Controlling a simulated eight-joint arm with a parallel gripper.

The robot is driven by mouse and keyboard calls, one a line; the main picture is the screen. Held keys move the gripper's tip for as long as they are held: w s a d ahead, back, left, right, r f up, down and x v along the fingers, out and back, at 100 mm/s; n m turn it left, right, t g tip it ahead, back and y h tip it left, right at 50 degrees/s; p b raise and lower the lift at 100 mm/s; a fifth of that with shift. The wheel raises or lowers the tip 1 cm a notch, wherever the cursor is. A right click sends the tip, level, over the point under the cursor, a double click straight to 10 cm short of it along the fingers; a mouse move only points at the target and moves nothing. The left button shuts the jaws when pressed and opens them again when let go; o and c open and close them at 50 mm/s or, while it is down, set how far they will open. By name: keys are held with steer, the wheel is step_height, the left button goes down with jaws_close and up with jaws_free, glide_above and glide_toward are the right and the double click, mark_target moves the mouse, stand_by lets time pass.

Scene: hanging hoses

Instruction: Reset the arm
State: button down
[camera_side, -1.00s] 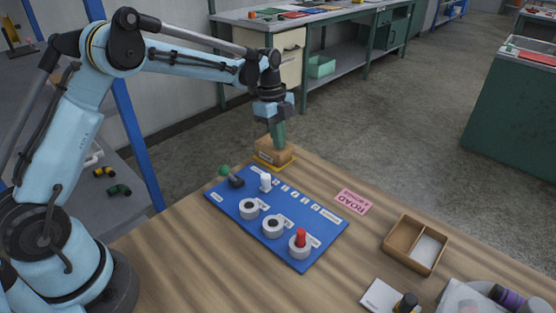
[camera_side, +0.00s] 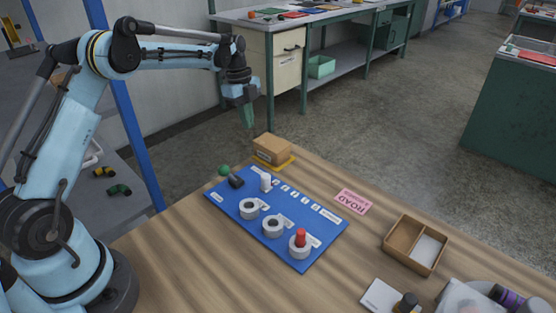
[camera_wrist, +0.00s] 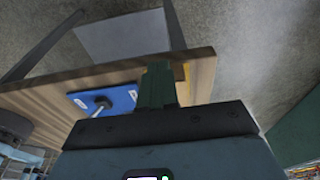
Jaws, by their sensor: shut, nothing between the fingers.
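My gripper (camera_side: 248,118) hangs in the air above the far left edge of the table, left of a small cardboard box (camera_side: 273,149). Its green fingers are together with nothing held; they also show in the wrist view (camera_wrist: 157,85). The box sits on a yellow-edged pad (camera_side: 284,164) at the table's far corner, apart from the fingers. A blue board (camera_side: 308,256) with several white round holders lies on the table, and a corner of it shows in the wrist view (camera_wrist: 122,97). A red peg (camera_side: 300,237) stands in the nearest holder.
A divided brown tray (camera_side: 398,240), a pink sign (camera_side: 352,201) and a clear container (camera_side: 470,296) are to the right. A blue post (camera_side: 130,125) stands behind my arm.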

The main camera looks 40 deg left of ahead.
steer(key=s+d+r+n+t+y, duration=0.1)
steer(key=s+d+r+n+t, duration=0.2)
steer(key=s+d+r+n, duration=0.7)
steer(key=s+d+f+n+t, duration=0.2)
steer(key=s+d+n+t, duration=0.2)
steer(key=s+n, duration=0.4)
steer(key=s, duration=0.3)
steer(key=shift+s+d+y, duration=0.3)
steer(key=shift+s+y, duration=0.05)
steer(key=shift+y, duration=0.05)
